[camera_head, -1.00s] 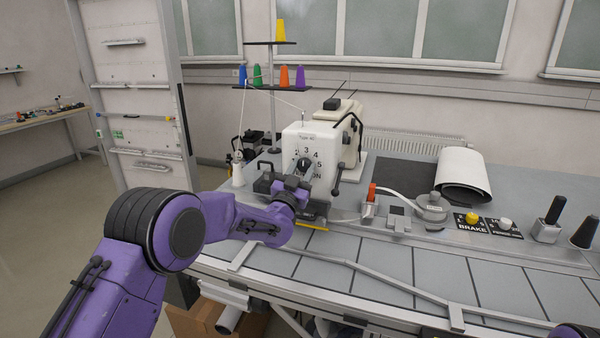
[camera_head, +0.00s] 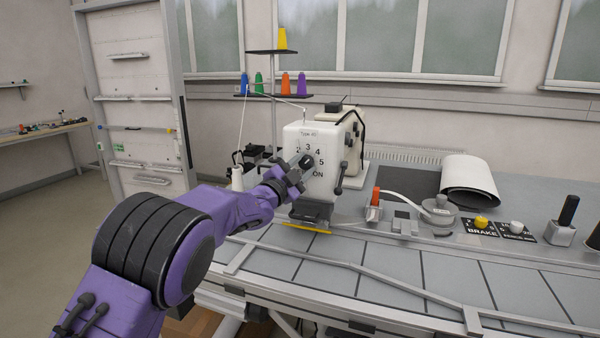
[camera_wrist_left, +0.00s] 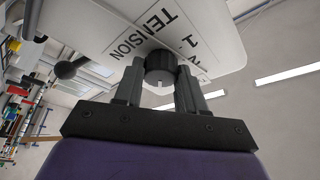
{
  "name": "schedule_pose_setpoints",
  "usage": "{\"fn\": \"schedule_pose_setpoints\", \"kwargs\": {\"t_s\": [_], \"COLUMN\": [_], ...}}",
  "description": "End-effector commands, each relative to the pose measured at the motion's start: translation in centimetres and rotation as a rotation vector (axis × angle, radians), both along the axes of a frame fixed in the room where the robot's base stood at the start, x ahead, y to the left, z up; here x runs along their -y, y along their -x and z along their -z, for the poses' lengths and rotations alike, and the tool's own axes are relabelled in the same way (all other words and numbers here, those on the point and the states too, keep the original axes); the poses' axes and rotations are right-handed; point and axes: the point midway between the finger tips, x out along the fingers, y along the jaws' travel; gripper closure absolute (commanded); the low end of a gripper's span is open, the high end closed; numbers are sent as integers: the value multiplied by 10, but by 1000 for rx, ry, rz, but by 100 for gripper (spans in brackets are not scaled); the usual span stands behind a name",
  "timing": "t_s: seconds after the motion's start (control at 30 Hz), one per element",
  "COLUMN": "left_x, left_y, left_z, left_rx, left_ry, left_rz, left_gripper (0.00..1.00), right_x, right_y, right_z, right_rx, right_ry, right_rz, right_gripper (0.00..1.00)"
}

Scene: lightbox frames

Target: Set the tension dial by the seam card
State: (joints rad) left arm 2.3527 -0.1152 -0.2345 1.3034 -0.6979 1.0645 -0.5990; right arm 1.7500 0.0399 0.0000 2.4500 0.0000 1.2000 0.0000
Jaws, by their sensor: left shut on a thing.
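The white sewing machine (camera_head: 329,176) stands on the table, its front marked with numbers 2 to 5 and ON. Its dark round tension dial (camera_head: 305,160) sits among these numbers; in the left wrist view the dial (camera_wrist_left: 160,66) shows beside the word TENSION and a 1. My left gripper (camera_head: 292,175) is at the machine's front; in the left wrist view its fingers (camera_wrist_left: 159,78) are on both sides of the dial, shut on it. The gripper hides part of the scale, and I cannot tell the dial's setting. I cannot make out a seam card. My right gripper is not in view.
A thread stand (camera_head: 272,95) with coloured cones rises behind the machine. A red-topped part (camera_head: 375,203), a grey round weight (camera_head: 438,208) and a BRAKE panel with a yellow knob (camera_head: 481,222) lie to the right. The tabletop front (camera_head: 380,262) is mostly clear.

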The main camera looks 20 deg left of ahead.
Motion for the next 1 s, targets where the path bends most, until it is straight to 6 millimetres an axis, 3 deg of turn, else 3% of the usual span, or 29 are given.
{"fn": "schedule_pose_setpoints", "kwargs": {"t_s": [0.63, 0.67, 0.7, 1.0], "left_x": [0, 0, 0, -1], "left_y": [0, 0, 0, 1], "left_z": [-2, -2, -2, 0], "left_rx": [4, 4, 4, 2], "left_ry": [-50, -50, -50, -50], "left_rz": [1, 1, 1, 1], "left_gripper": [91, 50, 37, 35], "right_x": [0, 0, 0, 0], "right_y": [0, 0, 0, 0], "right_z": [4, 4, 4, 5], "right_rx": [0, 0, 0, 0], "right_ry": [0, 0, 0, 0], "right_rz": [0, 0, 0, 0], "right_gripper": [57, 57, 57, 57]}}
